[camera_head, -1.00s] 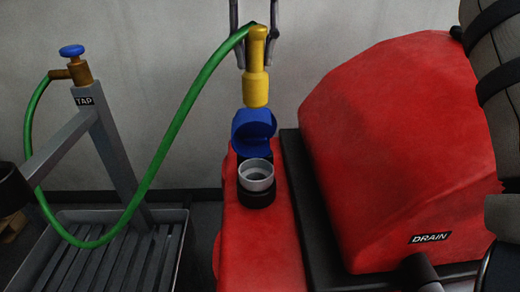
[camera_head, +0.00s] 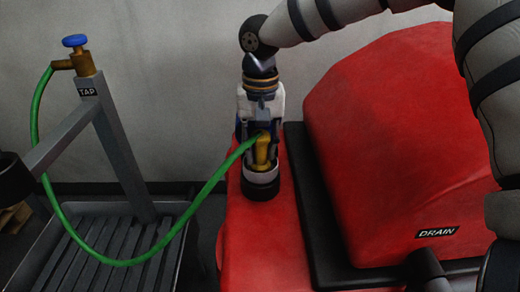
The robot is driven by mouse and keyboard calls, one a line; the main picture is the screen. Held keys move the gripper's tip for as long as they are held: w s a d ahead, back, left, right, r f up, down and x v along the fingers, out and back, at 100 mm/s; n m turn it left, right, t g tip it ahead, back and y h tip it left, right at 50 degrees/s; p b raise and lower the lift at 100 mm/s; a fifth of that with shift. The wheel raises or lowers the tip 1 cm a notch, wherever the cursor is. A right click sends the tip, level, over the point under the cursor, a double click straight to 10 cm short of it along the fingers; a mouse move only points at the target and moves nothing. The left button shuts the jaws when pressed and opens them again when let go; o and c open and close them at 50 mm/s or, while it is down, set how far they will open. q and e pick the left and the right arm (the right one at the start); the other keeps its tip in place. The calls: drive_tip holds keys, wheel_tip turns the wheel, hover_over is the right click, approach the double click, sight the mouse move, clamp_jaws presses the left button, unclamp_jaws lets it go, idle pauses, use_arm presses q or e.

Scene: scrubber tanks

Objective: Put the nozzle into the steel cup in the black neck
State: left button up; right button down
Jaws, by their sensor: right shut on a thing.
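My right gripper (camera_head: 262,150) comes down from above and is shut on the yellow nozzle (camera_head: 263,152), just over the red tank. The nozzle stands about upright. Its lower end is out of sight behind the rim of the steel cup (camera_head: 262,179) and appears to be inside it; how deep I cannot tell. The cup sits in the black neck (camera_head: 260,191) on top of the red tank. The gripper covers much of the cup's opening and most of the blue cap behind it. My left gripper is not in view.
A green hose (camera_head: 128,262) loops from the brass tap (camera_head: 84,64) on the grey stand to the nozzle. A slatted tray (camera_head: 100,255) lies under the stand. The larger red body with the DRAIN label (camera_head: 437,232) rises close on the right.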

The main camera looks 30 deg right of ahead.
drive_tip(key=shift+f, duration=0.3)
drive_tip(key=shift+f, duration=0.2)
drive_tip(key=c, duration=1.2)
unclamp_jaws()
wheel_tip(320, 180, up, 12)
drive_tip(key=shift+r, duration=0.2)
